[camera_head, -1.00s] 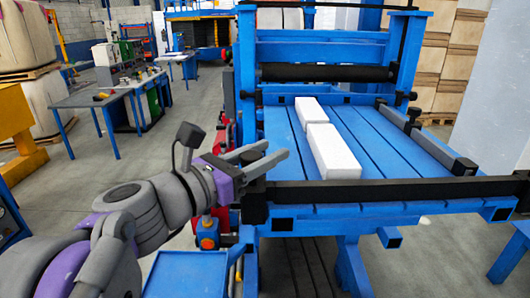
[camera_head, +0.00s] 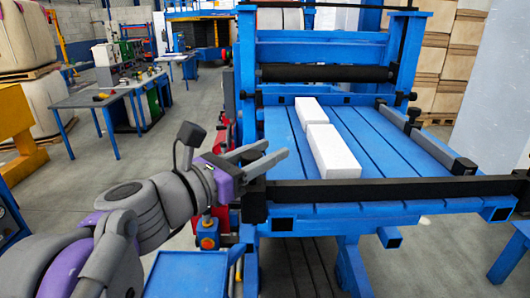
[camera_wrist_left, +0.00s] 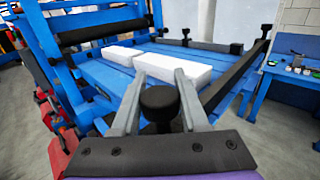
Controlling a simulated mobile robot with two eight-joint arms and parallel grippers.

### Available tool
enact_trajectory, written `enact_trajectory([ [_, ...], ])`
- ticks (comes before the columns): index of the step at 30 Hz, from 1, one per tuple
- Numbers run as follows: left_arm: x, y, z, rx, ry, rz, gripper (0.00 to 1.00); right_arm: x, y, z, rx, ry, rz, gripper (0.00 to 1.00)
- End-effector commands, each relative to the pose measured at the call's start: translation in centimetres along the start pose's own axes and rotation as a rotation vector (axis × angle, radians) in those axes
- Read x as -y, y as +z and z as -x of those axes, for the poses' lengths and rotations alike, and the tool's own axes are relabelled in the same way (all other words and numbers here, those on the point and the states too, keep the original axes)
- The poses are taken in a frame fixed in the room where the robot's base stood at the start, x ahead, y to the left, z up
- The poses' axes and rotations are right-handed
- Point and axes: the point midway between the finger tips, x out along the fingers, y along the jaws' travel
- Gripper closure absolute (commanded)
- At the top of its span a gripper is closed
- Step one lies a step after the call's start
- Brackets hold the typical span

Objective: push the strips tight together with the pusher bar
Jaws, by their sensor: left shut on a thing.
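Two white strips (camera_head: 333,152) lie end to end on the blue slatted table, along its length; they also show in the left wrist view (camera_wrist_left: 172,66). A long black bar (camera_head: 390,191), which looks like the pusher bar, spans the table's near edge. The near strip's front end is close to it; I cannot tell whether they touch. My left gripper (camera_head: 277,152) is at the bar's left end. In the left wrist view its fingers (camera_wrist_left: 160,84) are on either side of a round black knob (camera_wrist_left: 158,98), shut on it. My right gripper is not in view.
A black roller (camera_head: 326,73) crosses the blue frame at the table's far end. A grey rail (camera_head: 428,140) with black knobs runs along the right side. The table surface on both sides of the strips is clear. A workbench (camera_head: 105,100) stands far left.

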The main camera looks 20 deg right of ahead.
Motion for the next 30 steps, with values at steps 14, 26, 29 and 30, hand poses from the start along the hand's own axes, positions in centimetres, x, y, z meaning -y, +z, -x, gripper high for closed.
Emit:
enact_trajectory([
  [14, -5.7, 0.2, -5.6, 0.001, 0.001, 0.0, 1.0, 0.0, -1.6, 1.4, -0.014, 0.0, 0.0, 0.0],
  [26, -5.8, 0.0, -5.8, 0.0, 0.001, 0.0, 0.47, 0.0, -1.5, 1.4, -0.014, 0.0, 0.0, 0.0],
  [29, -5.8, 0.0, -5.8, 0.0, 0.0, 0.0, 0.29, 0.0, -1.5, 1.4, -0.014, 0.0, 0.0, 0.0],
  [30, -5.8, 0.0, -5.8, 0.0, 0.0, 0.0, 0.26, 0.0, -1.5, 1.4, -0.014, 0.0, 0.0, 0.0],
])
